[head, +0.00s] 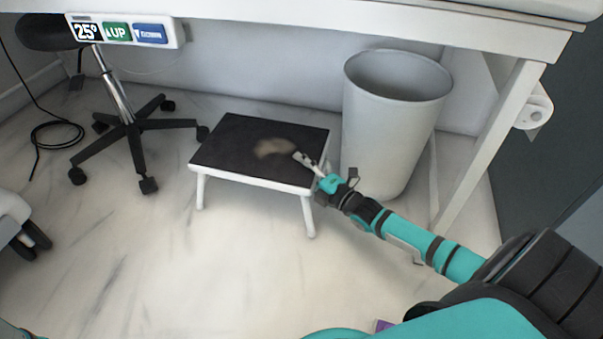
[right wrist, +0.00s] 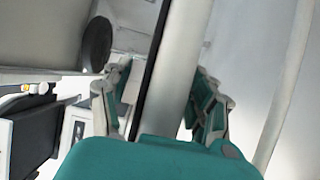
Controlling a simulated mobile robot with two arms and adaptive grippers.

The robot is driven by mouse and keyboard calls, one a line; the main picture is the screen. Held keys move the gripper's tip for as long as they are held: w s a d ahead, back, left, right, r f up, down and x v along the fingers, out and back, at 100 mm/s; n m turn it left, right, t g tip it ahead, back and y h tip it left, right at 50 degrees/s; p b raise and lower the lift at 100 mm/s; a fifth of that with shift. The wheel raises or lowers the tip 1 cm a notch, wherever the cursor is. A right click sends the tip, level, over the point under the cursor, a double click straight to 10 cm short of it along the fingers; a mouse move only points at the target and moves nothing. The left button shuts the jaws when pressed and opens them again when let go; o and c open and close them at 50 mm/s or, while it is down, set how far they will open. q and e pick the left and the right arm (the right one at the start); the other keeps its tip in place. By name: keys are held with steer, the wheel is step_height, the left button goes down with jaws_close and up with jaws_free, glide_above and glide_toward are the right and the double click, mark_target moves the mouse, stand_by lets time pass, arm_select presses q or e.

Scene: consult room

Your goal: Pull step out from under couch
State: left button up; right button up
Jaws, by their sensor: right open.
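The step (head: 225,150) is a low stool with a dark, scuffed top and white legs. It stands on the floor beneath the white couch frame (head: 480,25). My right gripper (head: 325,170) is at the step's right edge, with one finger over the dark top. In the right wrist view, the step's white edge with its dark border (right wrist: 172,75) runs between the open fingers (right wrist: 160,105). I cannot tell whether either finger touches it. My left gripper is not in view.
A grey-white bin (head: 390,120) stands close behind and right of the step. A wheeled stool base (head: 130,130) is to its left. A couch leg (head: 490,140) stands at the right. The marble floor (head: 200,270) in front is clear.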

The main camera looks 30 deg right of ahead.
steer(key=shift+c, duration=0.4)
jaws_close()
